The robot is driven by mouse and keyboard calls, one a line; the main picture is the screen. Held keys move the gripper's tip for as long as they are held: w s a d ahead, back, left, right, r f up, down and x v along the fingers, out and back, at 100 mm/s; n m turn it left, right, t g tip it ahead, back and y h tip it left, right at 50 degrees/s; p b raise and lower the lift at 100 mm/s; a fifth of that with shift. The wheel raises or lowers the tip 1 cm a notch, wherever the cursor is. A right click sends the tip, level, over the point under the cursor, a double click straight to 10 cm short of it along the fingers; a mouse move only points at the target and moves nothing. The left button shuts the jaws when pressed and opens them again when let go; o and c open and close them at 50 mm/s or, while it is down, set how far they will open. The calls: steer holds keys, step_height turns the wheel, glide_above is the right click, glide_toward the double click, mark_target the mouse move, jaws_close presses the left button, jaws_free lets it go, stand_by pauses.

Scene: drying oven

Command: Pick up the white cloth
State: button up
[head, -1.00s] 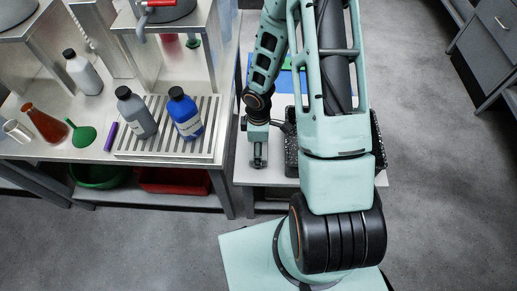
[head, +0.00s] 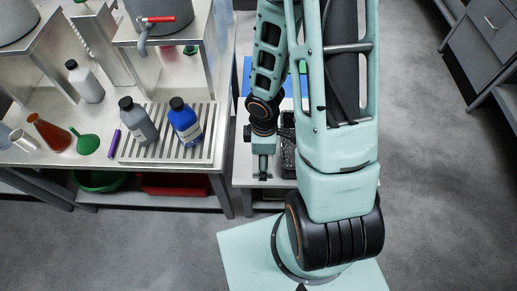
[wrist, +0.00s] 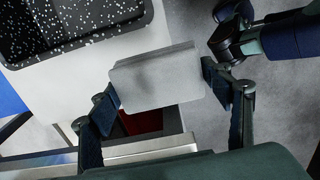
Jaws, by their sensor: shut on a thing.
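The white cloth (wrist: 158,80) shows in the wrist view as a pale grey-white, folded block-like piece with a ridge along its top. It lies between the two fingers of my gripper (wrist: 163,92), which touch its left and right sides and are shut on it. It is over the edge of the white table. In the head view my gripper (head: 264,168) points down at the front of the small white table; I cannot make out the cloth there.
A black speckled tray (wrist: 75,42) is close to the cloth, on the white table (wrist: 60,90). A metal bench to the left holds a slatted rack (head: 150,153), a blue bottle (head: 184,121), a grey bottle (head: 138,122) and a red flask (head: 48,131). Open floor (head: 440,190) is to the right.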

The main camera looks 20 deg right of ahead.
mark_target(269, 172)
steer(key=shift+s+a+r+p, duration=0.1)
steer(key=shift+s+r+p, duration=0.25)
steer(key=shift+s, duration=0.3)
steer(key=shift+s+a+r+p, duration=0.15)
steer(key=shift+s+p, duration=0.3)
steer(key=shift+p, duration=0.7)
steer(key=p, duration=0.1)
steer(key=s+p, duration=0.1)
steer(key=p, duration=0.1)
steer(key=shift+d+r, duration=0.2)
steer(key=shift+r, duration=0.2)
steer(key=shift+s+a+r+p, duration=0.15)
steer(key=shift+s+p, duration=0.2)
steer(key=shift+p, duration=0.35)
steer(key=s+p, duration=0.1)
steer(key=p, duration=0.1)
steer(key=shift+r+p, duration=0.15)
steer(key=shift+p, duration=0.25)
steer(key=shift+s+p, duration=0.15)
steer(key=shift+p, duration=0.4)
steer(key=shift+s+p, duration=0.1)
steer(key=shift+p, duration=0.2)
